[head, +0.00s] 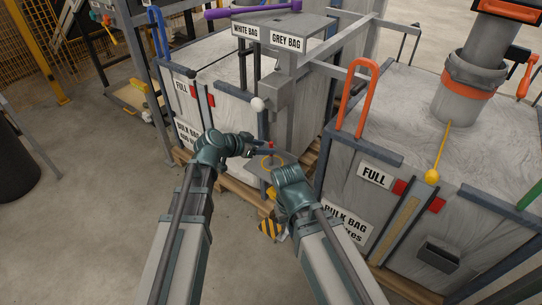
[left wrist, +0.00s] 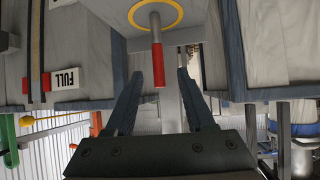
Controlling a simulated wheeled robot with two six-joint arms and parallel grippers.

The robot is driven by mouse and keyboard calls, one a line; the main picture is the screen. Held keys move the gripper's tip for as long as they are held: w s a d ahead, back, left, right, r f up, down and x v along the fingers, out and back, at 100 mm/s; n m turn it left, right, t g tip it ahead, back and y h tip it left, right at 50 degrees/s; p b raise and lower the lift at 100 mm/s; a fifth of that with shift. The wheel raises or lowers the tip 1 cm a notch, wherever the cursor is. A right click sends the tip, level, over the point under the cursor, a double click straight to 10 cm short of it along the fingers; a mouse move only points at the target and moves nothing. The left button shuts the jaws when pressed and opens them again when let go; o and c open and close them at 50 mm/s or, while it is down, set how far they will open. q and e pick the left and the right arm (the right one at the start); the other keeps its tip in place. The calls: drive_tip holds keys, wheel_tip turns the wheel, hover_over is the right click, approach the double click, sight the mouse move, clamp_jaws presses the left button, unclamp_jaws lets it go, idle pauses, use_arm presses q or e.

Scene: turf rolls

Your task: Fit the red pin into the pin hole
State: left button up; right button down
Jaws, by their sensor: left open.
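The red pin (left wrist: 158,66) has a grey metal shaft and a red end. In the left wrist view its shaft meets a grey plate (left wrist: 120,14) inside a yellow ring (left wrist: 133,20). In the head view its red end (head: 271,144) shows small above the yellow ring (head: 265,166). My left gripper (left wrist: 160,73) is open, with the red end in view between its fingertips. Whether they touch the pin is not clear. In the head view the left gripper (head: 252,150) is beside the pin, on its left. My right wrist is close to the plate's right side; its jaws are hidden.
A post with a sign box (head: 270,25) marked white bag and grey bag rises behind the plate. Grey bulk-bag bins stand left (head: 215,95) and right (head: 400,140). An orange hoop (head: 357,95) tops the right bin. Open floor lies at the left.

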sight(271, 164)
use_arm(q)
drive_tip(key=b+x, duration=0.2)
drive_tip(key=x, duration=0.2)
drive_tip(key=shift+f, duration=0.25)
drive_tip(key=shift+s+r, duration=0.1)
clamp_jaws()
